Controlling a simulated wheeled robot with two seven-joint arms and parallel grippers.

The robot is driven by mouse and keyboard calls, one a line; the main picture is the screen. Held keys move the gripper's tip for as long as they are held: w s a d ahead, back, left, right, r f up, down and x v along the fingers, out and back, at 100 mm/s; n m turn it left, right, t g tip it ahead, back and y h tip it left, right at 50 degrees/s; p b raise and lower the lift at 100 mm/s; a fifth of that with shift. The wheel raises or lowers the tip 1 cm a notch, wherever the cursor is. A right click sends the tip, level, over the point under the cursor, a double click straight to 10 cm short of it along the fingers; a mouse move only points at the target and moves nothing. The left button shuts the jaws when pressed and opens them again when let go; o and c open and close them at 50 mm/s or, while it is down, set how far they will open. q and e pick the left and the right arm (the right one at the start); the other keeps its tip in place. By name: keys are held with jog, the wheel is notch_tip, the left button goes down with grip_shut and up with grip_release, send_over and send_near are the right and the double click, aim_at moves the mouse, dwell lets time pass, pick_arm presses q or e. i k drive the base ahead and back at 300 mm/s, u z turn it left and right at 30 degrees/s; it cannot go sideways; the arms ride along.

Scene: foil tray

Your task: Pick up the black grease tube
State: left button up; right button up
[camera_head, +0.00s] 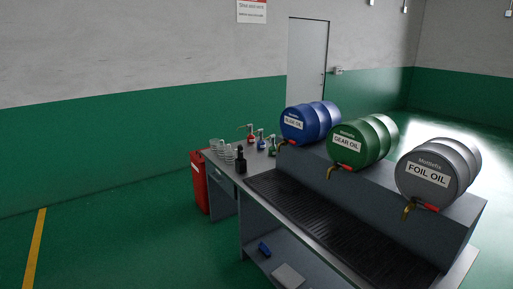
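A small black upright container (240,161), which may be the black grease tube, stands at the left end of the grey workbench (228,182). It is small in the head view, so I cannot read any label on it. Clear glass-like cups (229,154) stand just left of it and behind it. Neither of my grippers shows in this view.
Pump bottles, one red (251,138), stand behind the container. Blue (297,124), green (348,146) and grey (425,176) oil drums lie on a raised stand at the right. Green floor (120,235) is clear at left.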

aim_at(239, 147)
jog(key=u, duration=0.05)
jog(key=i, duration=1.25)
jog(key=u, duration=0.6)
jog(key=k, duration=0.6)
jog(key=u, duration=0.8)
jog(key=i, duration=3)
jog(key=z, duration=1.75)
jog(key=i, duration=1)
jog(key=z, duration=0.9)
